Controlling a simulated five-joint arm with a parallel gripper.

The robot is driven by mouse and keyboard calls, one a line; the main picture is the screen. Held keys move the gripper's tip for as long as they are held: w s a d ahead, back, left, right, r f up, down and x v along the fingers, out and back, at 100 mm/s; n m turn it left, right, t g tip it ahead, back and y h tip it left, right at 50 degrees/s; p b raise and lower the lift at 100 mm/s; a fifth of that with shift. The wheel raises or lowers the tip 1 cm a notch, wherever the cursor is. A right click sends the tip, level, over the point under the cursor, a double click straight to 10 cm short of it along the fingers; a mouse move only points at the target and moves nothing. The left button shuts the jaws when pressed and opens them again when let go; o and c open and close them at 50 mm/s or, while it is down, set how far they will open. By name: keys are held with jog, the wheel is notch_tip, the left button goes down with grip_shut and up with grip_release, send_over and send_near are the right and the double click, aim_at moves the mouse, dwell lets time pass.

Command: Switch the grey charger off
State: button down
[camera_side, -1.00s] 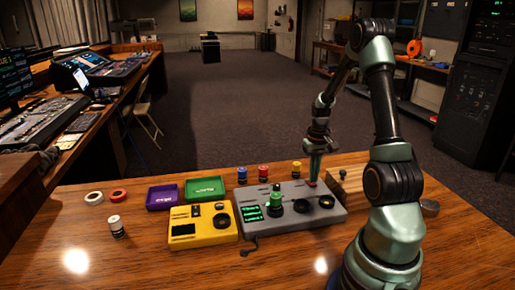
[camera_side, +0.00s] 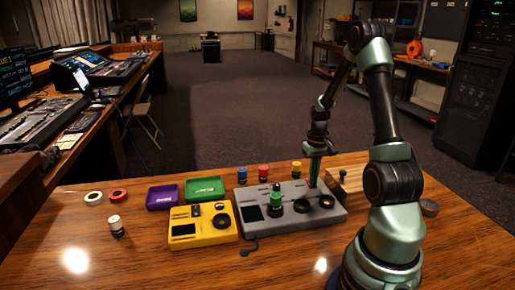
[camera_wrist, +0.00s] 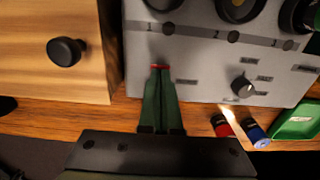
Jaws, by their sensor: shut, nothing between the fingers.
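The grey charger (camera_side: 262,226) sits on the desk with its small screen (camera_side: 251,214) dark. A green battery (camera_side: 275,200) stands upright in its left well; the two wells to the right look empty. My gripper (camera_side: 312,186) is shut and points down at the charger's back right corner. In the wrist view my closed fingertips (camera_wrist: 160,68) are at a red switch (camera_wrist: 160,66) on the charger's grey top (camera_wrist: 200,65), partly covering it. They appear to touch it, with nothing held between them.
A yellow charger (camera_side: 184,243) stands left of the grey one. Blue (camera_side: 242,175), red (camera_side: 264,173) and yellow (camera_side: 297,171) batteries stand behind. Purple (camera_side: 162,197) and green (camera_side: 205,189) trays lie back left. A wooden block (camera_wrist: 60,85) with a black knob is close beside my gripper.

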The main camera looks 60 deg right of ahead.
notch_tip(320, 180, up, 7)
dwell(0.8)
